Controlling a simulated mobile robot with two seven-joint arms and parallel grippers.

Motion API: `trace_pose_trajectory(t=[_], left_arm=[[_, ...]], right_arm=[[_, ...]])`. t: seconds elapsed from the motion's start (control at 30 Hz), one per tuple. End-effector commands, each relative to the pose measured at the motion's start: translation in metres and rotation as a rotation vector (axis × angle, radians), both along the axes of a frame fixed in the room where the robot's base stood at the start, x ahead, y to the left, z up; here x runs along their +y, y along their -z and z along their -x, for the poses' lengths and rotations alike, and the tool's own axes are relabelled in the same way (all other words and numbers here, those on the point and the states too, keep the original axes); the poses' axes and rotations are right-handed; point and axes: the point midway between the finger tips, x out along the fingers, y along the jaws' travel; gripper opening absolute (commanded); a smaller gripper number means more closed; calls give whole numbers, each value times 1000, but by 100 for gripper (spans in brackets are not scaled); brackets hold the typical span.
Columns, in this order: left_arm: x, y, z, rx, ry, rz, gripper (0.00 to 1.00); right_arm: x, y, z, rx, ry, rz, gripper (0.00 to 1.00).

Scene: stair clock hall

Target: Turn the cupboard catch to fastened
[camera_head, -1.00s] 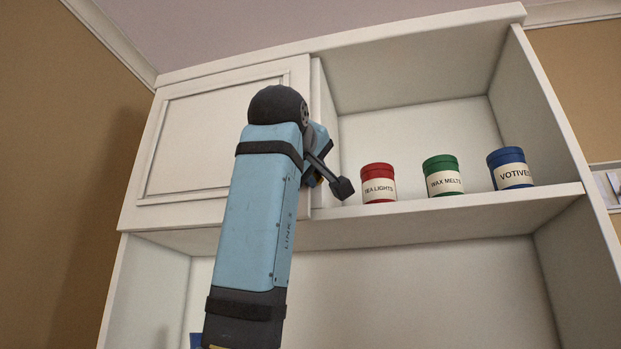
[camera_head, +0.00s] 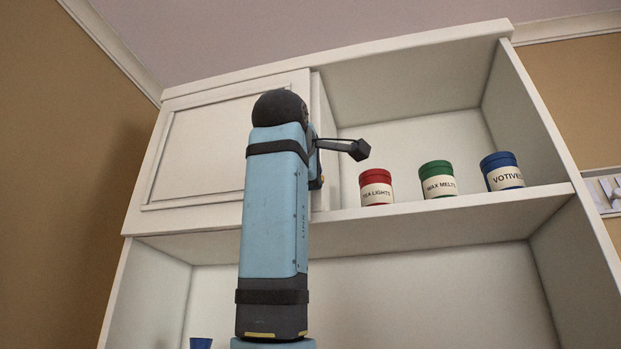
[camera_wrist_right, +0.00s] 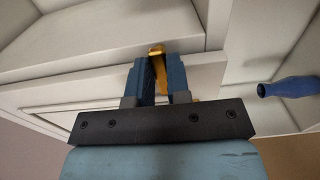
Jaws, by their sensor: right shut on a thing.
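The white cupboard door (camera_head: 205,150) is shut at the upper left of the cabinet. A brass-coloured catch (camera_wrist_right: 157,49) is at its edge in the right wrist view. My right gripper (camera_wrist_right: 163,78) is shut on the catch there, with the blue fingers on either side of it. In the head view my right forearm and wrist stand in front of the door's right edge and hide the catch and most of the gripper. I cannot read the catch's exact angle. My left gripper is not in view.
A red tin (camera_head: 375,187), a green tin (camera_head: 437,180) and a blue tin (camera_head: 502,172) stand on the open shelf (camera_head: 440,218) to the right. A blue object (camera_head: 201,343) shows at the lower left. The lower bay looks mostly clear.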

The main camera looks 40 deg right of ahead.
Motion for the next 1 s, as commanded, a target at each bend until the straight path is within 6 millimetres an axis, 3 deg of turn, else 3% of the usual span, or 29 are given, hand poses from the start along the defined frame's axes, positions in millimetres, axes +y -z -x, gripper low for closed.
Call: trace_pose_trajectory(t=[0.5,0.53,0.6,1.0], left_arm=[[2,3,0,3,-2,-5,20],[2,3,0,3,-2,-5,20],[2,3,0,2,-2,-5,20],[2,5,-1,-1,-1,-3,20]], right_arm=[[0,-1,0,12,0,12,0],[0,-1,0,12,0,13,24],[0,-1,0,12,0,12,40],[5,0,5,11,-1,11,43]])
